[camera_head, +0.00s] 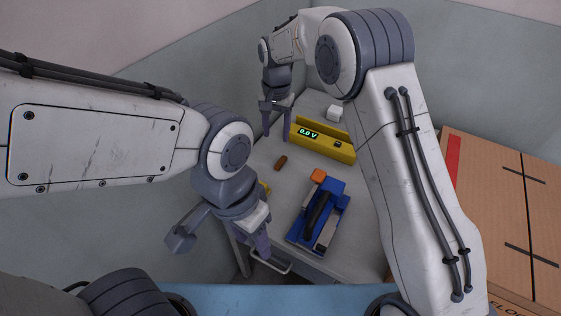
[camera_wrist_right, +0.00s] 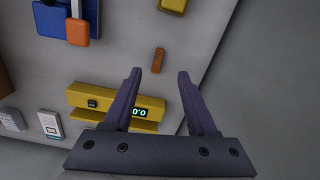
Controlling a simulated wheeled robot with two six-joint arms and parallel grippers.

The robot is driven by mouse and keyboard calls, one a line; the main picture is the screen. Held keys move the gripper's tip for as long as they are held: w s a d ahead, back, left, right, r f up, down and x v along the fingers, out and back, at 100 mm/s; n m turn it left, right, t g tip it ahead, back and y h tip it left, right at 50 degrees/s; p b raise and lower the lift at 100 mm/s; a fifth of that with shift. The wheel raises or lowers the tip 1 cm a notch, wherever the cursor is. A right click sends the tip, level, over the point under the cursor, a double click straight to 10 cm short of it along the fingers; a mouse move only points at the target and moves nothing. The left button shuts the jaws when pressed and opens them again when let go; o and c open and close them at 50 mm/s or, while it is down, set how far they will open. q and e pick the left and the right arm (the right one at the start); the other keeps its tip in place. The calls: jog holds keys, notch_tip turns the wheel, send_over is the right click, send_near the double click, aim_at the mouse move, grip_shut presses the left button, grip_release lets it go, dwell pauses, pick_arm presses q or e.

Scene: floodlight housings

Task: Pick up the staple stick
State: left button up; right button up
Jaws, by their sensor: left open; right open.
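The staple stick looks like the small ribbed brown bar (camera_head: 280,162) lying on the grey table; in the right wrist view it (camera_wrist_right: 158,61) lies just beyond the gap between the fingertips. My right gripper (camera_head: 277,134) is open and empty, pointing down over the table behind the bar; its fingers (camera_wrist_right: 159,73) also show in the wrist view. I cannot tell its exact height above the table. My left gripper (camera_head: 221,244) is open and empty at the table's near left edge, away from the bar.
A yellow device with a lit display (camera_head: 325,142) stands close to the right gripper. A white block (camera_head: 334,113) is at the back. A cardboard box (camera_head: 510,200) stands at right.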

jog(key=m, duration=0.2)
send_over(281, 160)
notch_tip(281, 160, down, 4)
jog(key=f, duration=0.4)
jog(key=shift+w+d+f, duration=0.1)
jog(key=shift+w+f, duration=0.1)
jog(key=shift+f, duration=0.2)
jog(key=f, duration=0.1)
jog(key=f+p, duration=0.1)
jog(key=f, duration=0.2)
jog(key=shift+s+f+p, duration=0.3)
jog(key=shift+f+p, duration=0.05)
jog(key=shift+f, duration=0.5)
grip_shut()
